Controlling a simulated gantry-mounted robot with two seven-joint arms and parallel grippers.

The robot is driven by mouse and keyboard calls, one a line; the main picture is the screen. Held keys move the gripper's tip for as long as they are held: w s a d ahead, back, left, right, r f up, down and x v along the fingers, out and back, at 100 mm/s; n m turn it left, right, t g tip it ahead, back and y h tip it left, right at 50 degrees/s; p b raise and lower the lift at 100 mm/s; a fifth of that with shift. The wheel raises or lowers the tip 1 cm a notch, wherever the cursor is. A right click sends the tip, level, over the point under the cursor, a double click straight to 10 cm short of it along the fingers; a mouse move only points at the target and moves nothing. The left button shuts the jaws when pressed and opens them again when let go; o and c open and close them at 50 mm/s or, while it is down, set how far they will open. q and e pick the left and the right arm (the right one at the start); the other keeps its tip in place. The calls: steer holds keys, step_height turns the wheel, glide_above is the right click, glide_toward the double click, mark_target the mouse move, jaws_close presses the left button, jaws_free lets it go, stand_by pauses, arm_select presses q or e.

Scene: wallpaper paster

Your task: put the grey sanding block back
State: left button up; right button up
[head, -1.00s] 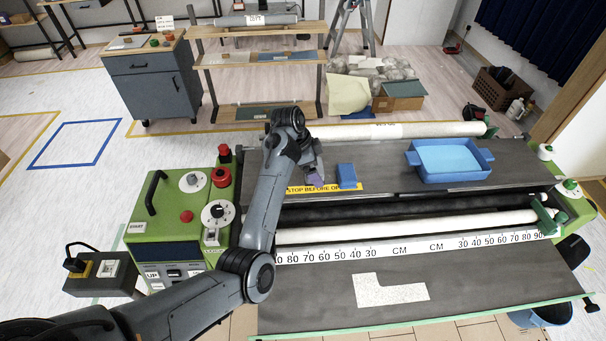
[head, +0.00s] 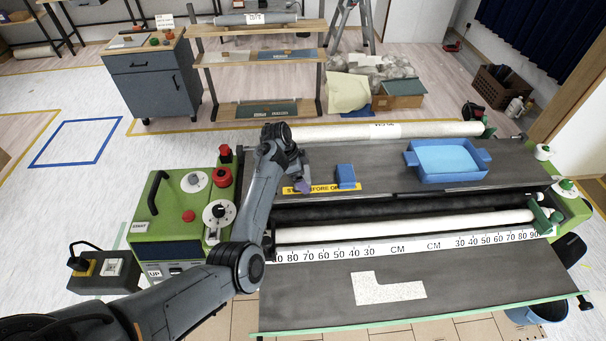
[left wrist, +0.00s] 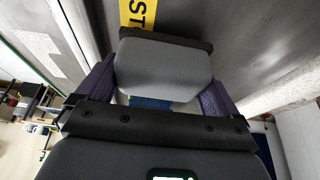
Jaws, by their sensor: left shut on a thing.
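My left gripper (head: 302,186) is at the left end of the dark machine top, over the yellow warning strip. In the left wrist view its two purple fingers (left wrist: 158,84) are shut on the grey sanding block (left wrist: 165,66), a rounded light-grey body with a dark edge. A small blue patch shows between the block and the gripper body; I cannot tell what it is. In the head view the arm hides most of the block. Whether the block touches the surface is unclear. My right gripper is not in view.
A blue block (head: 346,175) stands just right of my left gripper. A blue tray (head: 479,172) sits farther right on the machine top (head: 385,178), with clear surface between them. The green control box (head: 165,212) stands at the left. A white roller (head: 400,228) lies in front.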

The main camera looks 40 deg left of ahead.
arm_select(q)
steer(key=shift+f, duration=0.1)
steer(key=shift+f, duration=0.15)
steer(key=o, duration=0.7)
